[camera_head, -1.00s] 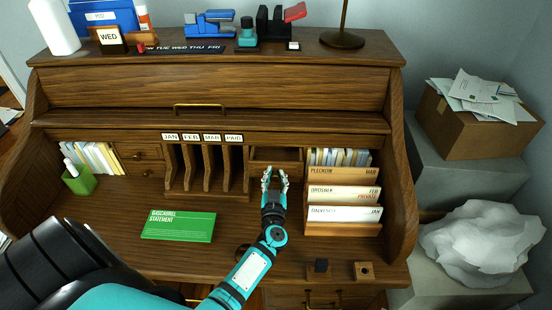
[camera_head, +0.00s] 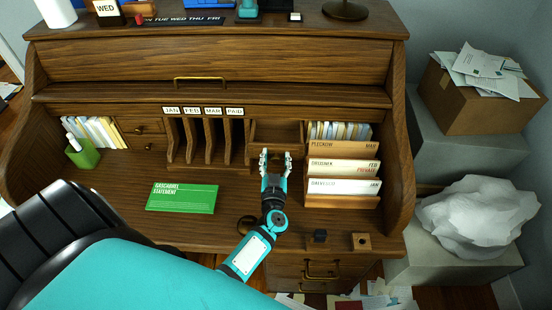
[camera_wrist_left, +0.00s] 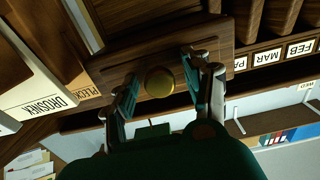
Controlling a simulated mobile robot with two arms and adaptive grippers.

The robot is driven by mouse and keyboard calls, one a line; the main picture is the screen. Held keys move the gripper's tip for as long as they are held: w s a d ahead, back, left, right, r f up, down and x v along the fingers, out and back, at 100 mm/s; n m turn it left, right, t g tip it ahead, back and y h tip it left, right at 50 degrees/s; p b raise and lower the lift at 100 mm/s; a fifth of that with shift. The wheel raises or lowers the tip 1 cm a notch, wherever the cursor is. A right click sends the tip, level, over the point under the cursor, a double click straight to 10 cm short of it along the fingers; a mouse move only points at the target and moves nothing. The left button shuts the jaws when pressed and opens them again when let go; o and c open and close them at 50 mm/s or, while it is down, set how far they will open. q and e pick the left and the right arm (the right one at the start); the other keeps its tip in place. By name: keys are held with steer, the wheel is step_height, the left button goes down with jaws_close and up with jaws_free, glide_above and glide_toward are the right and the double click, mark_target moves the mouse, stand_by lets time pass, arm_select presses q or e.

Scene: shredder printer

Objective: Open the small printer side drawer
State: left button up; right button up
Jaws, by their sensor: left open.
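The small drawer (camera_head: 277,132) sits in the desk's back row, between the labelled slots and the letter rack. It stands pulled out, and its inside looks empty from above. Its wooden front (camera_wrist_left: 130,62) and round brass knob (camera_wrist_left: 159,82) show in the left wrist view. My left gripper (camera_head: 276,154) is in front of the drawer. Its fingers are open, one on each side of the knob, with gaps visible between knob and fingers. In the head view the gripper hides the knob. My right gripper is not in view.
The letter rack (camera_head: 342,170) stands close to the right of my left gripper. The labelled slots (camera_head: 205,145) are to the left. A green booklet (camera_head: 182,197) lies on the desktop. Two small blocks, one dark (camera_head: 320,236) and one wooden (camera_head: 361,241), are near the front edge.

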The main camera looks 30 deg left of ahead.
arm_select(q)
steer(key=v, duration=0.7)
steer(key=shift+s+d, duration=0.2)
steer(key=shift+s, duration=0.05)
stand_by(0.3)
